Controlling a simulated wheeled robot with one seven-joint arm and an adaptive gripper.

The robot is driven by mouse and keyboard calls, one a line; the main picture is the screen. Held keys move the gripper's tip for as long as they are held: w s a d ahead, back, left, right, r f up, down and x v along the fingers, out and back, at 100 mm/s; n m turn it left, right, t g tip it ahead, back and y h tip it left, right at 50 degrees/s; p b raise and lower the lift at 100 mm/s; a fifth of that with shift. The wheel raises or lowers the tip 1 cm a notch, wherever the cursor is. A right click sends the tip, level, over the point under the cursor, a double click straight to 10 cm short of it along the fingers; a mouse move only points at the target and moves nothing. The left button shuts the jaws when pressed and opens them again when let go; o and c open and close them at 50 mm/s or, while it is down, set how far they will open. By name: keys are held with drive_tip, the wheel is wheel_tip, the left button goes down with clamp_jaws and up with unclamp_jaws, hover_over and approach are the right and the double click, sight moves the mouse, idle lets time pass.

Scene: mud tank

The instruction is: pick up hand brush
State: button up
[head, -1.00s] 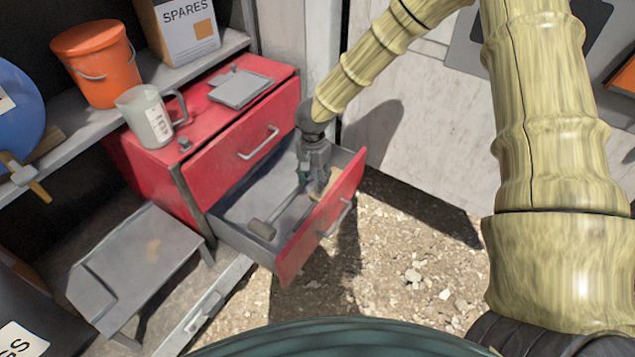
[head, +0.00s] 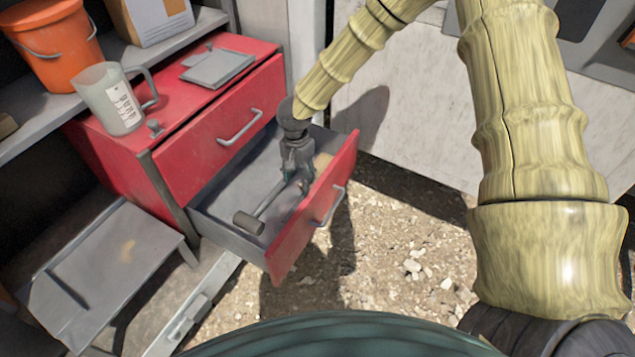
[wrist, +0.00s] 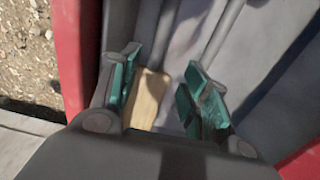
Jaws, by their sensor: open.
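A tan wooden piece (wrist: 147,98), which looks like part of the hand brush, lies in the open red drawer. In the head view it shows as a small tan patch (head: 322,162) behind my gripper, near the drawer front. Its bristles cannot be made out. My gripper (head: 302,186) points down into the drawer. In the wrist view its teal-padded fingers (wrist: 160,80) are apart, with the wooden piece between them, closer to the left finger. Whether they touch it cannot be told.
A grey-headed mallet (head: 248,222) lies in the drawer (head: 280,262), its handle running toward my gripper. Drawer walls stand close around the fingers. A measuring jug (head: 112,100) and a grey flat object (head: 218,66) sit on the red cabinet. A low grey stool (head: 110,262) stands left.

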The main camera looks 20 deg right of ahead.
sight(302, 198)
drive_tip(key=shift+s+d+f+b, duration=0.1)
drive_tip(key=shift+f+b, duration=0.15)
drive_tip(key=shift+f, duration=2.45)
drive_tip(key=shift+s+d+f+b, duration=0.1)
drive_tip(key=shift+f+b, duration=0.15)
drive_tip(key=shift+f, duration=2.4)
drive_tip(key=shift+c, duration=0.3)
clamp_jaws()
